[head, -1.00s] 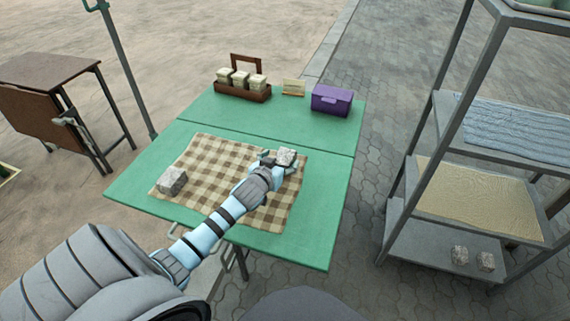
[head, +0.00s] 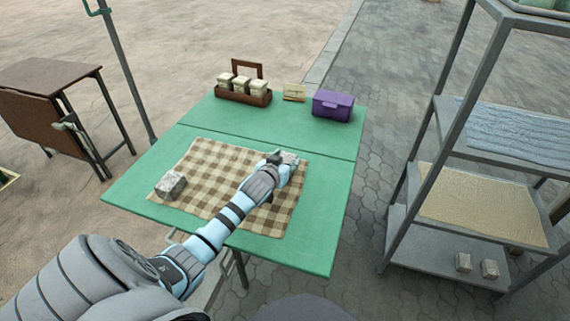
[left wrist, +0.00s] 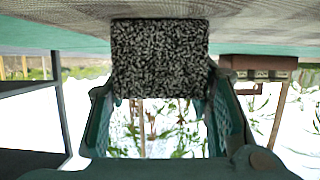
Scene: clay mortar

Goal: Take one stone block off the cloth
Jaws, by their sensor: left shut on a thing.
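A checked brown and cream cloth (head: 215,165) lies on the green table. One grey stone block (head: 171,185) sits on the cloth's left corner, clear of my arm. My left gripper (head: 281,160) is over the cloth's far right part, shut on a second stone block (head: 291,158). In the left wrist view, this dark speckled block (left wrist: 160,58) sits between the two green fingers (left wrist: 160,105), close against the cloth; I cannot tell if it touches. The gripper partly hides it in the head view. My right gripper is not in view.
Behind the cloth, the green table (head: 240,118) holds a wooden caddy (head: 243,97) with jars, a small card (head: 294,92) and a purple box (head: 332,105). A grey shelf rack (head: 440,235) stands at right, with two stone blocks (head: 463,262) on its lowest shelf.

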